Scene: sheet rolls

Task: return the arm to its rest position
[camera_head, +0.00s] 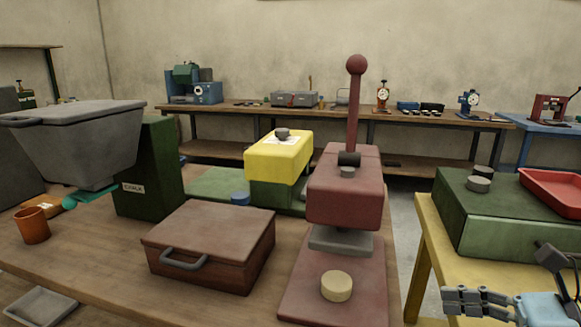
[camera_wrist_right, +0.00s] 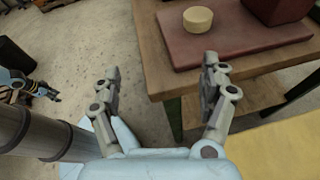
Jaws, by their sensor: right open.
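My right gripper (camera_head: 448,300) is at the lower right of the head view, low beside the yellow table. In the right wrist view its two fingers (camera_wrist_right: 161,82) are spread wide with nothing between them. They are over the floor, short of the wooden bench's edge. A gripper that looks like my left one (camera_wrist_right: 38,90) shows small at the left edge of the right wrist view, over the floor; its jaws are too small to read. My left gripper is not in the head view. A pale round disc (camera_head: 336,286) sits on the base of the dark red lever press (camera_head: 345,195), apart from my right gripper.
The wooden bench (camera_head: 100,262) also carries a brown case (camera_head: 215,240), a grey hopper (camera_head: 85,135) and a yellow block (camera_head: 275,160). The yellow table (camera_head: 428,225) at right holds a green box (camera_head: 500,225) and a red tray (camera_head: 555,188). Grey floor lies between them.

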